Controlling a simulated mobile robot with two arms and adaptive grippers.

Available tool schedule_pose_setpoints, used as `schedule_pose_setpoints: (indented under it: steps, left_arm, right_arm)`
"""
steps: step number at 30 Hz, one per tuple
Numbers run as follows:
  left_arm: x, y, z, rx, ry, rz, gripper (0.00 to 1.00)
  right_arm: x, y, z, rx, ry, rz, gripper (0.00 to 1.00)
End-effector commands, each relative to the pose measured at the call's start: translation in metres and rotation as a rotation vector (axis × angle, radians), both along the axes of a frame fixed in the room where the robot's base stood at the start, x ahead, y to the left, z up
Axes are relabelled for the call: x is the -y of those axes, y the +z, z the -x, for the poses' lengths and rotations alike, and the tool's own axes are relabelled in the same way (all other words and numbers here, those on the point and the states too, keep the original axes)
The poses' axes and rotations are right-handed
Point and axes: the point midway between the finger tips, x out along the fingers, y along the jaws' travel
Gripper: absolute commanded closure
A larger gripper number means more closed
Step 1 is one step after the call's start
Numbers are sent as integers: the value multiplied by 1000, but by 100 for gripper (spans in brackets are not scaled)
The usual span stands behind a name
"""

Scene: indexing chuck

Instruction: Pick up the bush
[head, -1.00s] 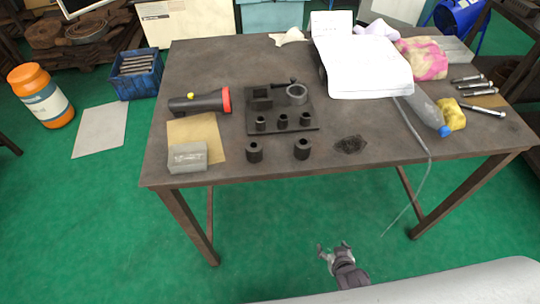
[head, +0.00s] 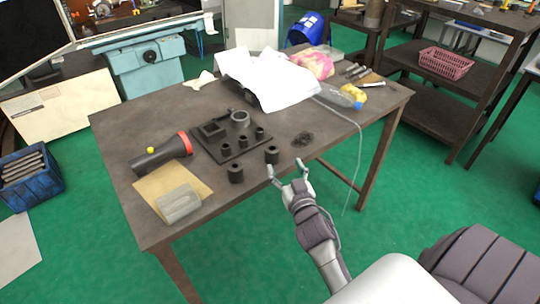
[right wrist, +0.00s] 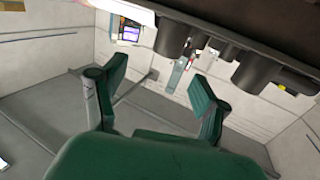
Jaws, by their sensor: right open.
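Two short black cylindrical bushes stand upright on the table's near side: one on the left (head: 236,173), one on the right (head: 271,156). Three smaller dark ones (head: 243,141) stand on a black square fixture plate (head: 215,152) behind them. My right gripper (head: 288,170) is open and empty, just off the table's near edge, close to the right bush and apart from it. The right wrist view is upside down; the right bush (right wrist: 175,38) shows above the gap between the open fingers (right wrist: 158,80), the left bush (right wrist: 254,70) to its right. My left gripper is out of view.
The table (head: 140,112) also holds a black torch with red rim (head: 160,153), a grey block (head: 178,204) on a brown sheet, white paper (head: 272,80), a dark scribbled patch (head: 303,139) and a bottle (head: 340,97). A shelf rack (head: 450,95) stands right.

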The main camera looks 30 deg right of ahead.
Motion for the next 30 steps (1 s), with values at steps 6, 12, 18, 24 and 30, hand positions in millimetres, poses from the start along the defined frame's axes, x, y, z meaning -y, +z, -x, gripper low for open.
schedule_pose_setpoints:
  steps: [6, 12, 18, 24, 30]
  left_arm:
    - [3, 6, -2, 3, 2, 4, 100]
    - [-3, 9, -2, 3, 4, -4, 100]
    - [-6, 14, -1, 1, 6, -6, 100]
    - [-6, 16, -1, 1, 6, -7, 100]
    - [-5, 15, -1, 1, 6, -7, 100]
  right_arm:
    - [10, 1, -35, 1, 1, 0, 27]
    - [12, -1, -47, -1, 0, -1, 27]
    - [13, -7, -77, 0, 0, -2, 27]
    - [19, -8, -92, -1, 1, -1, 27]
    - [19, -8, -93, -1, 1, 0, 27]
